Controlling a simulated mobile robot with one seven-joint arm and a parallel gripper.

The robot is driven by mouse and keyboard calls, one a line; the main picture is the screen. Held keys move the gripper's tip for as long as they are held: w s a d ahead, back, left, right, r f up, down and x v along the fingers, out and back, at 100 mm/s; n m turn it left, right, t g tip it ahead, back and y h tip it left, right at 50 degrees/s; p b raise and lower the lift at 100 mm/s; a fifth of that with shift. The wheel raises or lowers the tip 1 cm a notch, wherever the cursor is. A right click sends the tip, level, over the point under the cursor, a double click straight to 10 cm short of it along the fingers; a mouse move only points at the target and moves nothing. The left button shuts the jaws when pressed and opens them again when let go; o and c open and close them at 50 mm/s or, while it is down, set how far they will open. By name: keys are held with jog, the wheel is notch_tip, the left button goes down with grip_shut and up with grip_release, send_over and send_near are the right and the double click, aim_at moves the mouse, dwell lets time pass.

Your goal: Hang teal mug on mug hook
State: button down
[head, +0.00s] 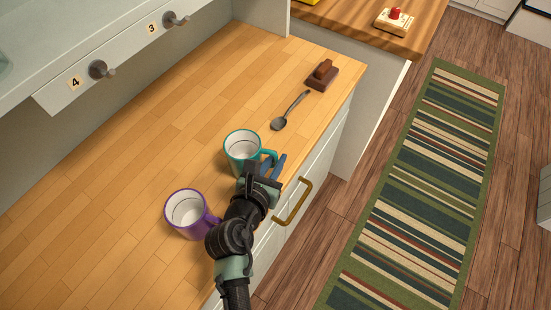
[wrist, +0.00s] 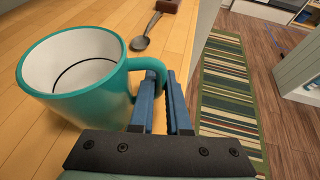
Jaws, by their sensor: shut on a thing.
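The teal mug (head: 242,147) is upright on the wooden counter, near its front edge, with a white inside. Its handle points right, toward my gripper. In the wrist view the mug (wrist: 75,75) fills the left side. My gripper (head: 272,166) is at the mug's handle, its blue fingers (wrist: 166,100) shut on the handle. Whether the mug's base touches the counter is hard to tell. Two grey mug hooks stick out from the white shelf front: one by label 4 (head: 101,69) and one by label 3 (head: 172,19).
A purple mug (head: 186,213) stands close to the left of my arm. A spoon (head: 290,110) and a brown block-like object (head: 322,75) lie farther back on the counter (head: 130,130). The counter's left and middle are clear. A striped rug (head: 425,180) lies on the floor at right.

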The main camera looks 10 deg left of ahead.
jog(key=c, duration=0.9)
grip_release()
jog(key=shift+f, duration=0.1)
